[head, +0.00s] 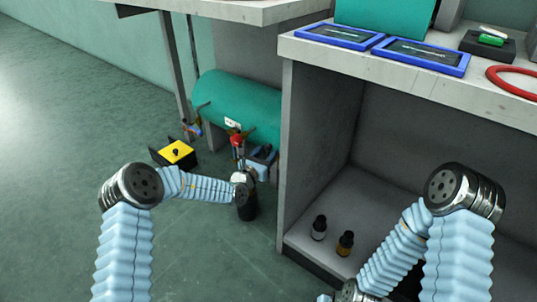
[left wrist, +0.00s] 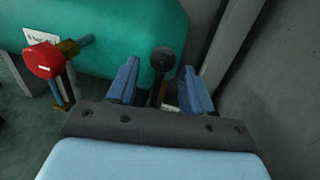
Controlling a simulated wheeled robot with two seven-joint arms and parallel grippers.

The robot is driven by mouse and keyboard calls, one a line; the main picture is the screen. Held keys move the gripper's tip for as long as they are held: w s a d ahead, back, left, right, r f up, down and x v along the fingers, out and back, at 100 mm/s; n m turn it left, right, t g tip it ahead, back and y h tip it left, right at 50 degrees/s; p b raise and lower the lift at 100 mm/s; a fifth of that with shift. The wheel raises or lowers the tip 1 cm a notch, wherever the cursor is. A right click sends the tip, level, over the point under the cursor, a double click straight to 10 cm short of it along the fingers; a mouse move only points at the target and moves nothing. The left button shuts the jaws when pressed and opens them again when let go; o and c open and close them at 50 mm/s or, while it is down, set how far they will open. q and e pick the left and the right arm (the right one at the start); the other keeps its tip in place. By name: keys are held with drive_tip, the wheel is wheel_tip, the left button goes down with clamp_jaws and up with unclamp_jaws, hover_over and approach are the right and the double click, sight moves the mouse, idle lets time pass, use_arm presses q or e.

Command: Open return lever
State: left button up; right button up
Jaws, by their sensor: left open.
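A dark lever with a round black knob (left wrist: 162,60) stands in front of the green tank in the left wrist view. I cannot read a label that names it as the return lever. My left gripper (left wrist: 159,72) is open, with one blue finger on each side of this lever and a gap to each. In the head view the left gripper (head: 263,155) is low beside the green tank (head: 235,100), and the lever is hard to make out there. A red handle (left wrist: 43,60) on a brass fitting is left of the fingers; it also shows in the head view (head: 237,140). My right gripper is out of view.
A grey cabinet (head: 287,150) stands close right of the tank, with two small bottles (head: 345,243) on its lower shelf. A yellow-topped black box (head: 176,152) is on the floor to the left. Blue-framed trays (head: 420,55) lie on the counter. Open floor is at left.

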use_arm(q)
drive_tip(key=shift+x, duration=0.95)
drive_tip(key=shift+c, duration=0.4)
clamp_jaws()
